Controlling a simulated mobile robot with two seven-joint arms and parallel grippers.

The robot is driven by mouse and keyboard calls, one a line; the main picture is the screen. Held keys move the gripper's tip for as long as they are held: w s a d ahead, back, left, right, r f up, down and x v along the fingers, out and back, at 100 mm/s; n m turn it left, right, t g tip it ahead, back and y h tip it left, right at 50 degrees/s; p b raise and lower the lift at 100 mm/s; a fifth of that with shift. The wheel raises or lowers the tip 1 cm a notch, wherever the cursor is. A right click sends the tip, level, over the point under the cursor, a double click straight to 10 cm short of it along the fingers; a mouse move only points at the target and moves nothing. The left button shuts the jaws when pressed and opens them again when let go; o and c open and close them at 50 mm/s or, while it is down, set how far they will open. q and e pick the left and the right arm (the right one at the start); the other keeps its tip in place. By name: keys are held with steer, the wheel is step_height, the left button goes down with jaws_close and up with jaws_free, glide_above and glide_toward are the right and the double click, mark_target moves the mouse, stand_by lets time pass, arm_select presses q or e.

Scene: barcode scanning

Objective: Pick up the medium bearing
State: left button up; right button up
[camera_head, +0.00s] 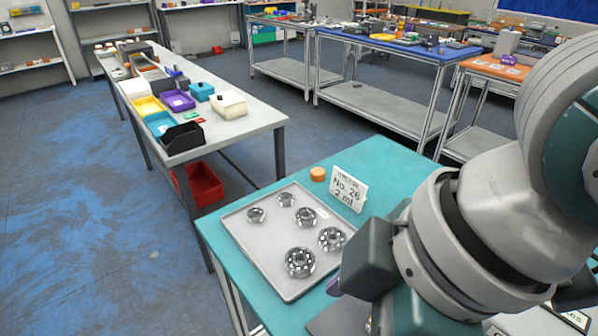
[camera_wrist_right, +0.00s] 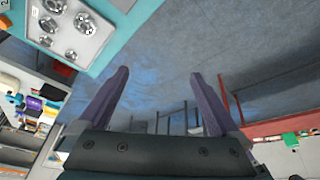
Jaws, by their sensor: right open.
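A light grey tray (camera_head: 262,240) lies on the teal table and holds several shiny metal ring bearings. Two small bearings lie at the back, one at left (camera_head: 256,215) and one beside it (camera_head: 286,199). The medium bearing (camera_head: 306,217) appears to be the one in front of the latter. Two larger bearings lie nearer, one at right (camera_head: 331,239) and one in front (camera_head: 300,262). In the right wrist view the tray (camera_wrist_right: 103,37) is at top left. My right gripper (camera_wrist_right: 160,74) is open and empty, apart from the bearings. My left gripper is out of view.
A white label stand (camera_head: 348,188) and an orange round object (camera_head: 318,173) stand behind the tray. My right arm covers the table's right side. A long table (camera_head: 250,120) with coloured bins and a red bin (camera_head: 199,184) below is at left. Open floor lies between tables.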

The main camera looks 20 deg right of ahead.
steer(key=w+d+f+n+g+h+b, duration=0.1)
steer(key=w+d+f+n+b, duration=0.1)
steer(key=d+f+b, duration=0.2)
steer(key=w+d+f+n+h+b, duration=0.1)
steer(key=w+d+f+n+b, duration=0.1)
steer(key=f+b, duration=0.4)
steer(key=w+d+f+n+g+h+b, duration=0.1)
steer(key=w+d+f+n+b, duration=0.1)
steer(key=w+d+f+b, duration=0.2)
steer(key=shift+d+f+g+h+b, duration=0.3)
steer(key=shift+d+f+b, duration=0.55)
steer(key=shift+d+f, duration=0.1)
steer(key=f, duration=0.5)
steer(key=shift+d+f, duration=0.3)
steer(key=shift+f, duration=0.1)
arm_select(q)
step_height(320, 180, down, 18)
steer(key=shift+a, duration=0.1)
arm_select(e)
steer(key=shift+c, duration=0.2)
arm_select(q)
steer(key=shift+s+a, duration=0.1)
arm_select(e)
steer(key=shift+r, duration=0.1)
jaws_close()
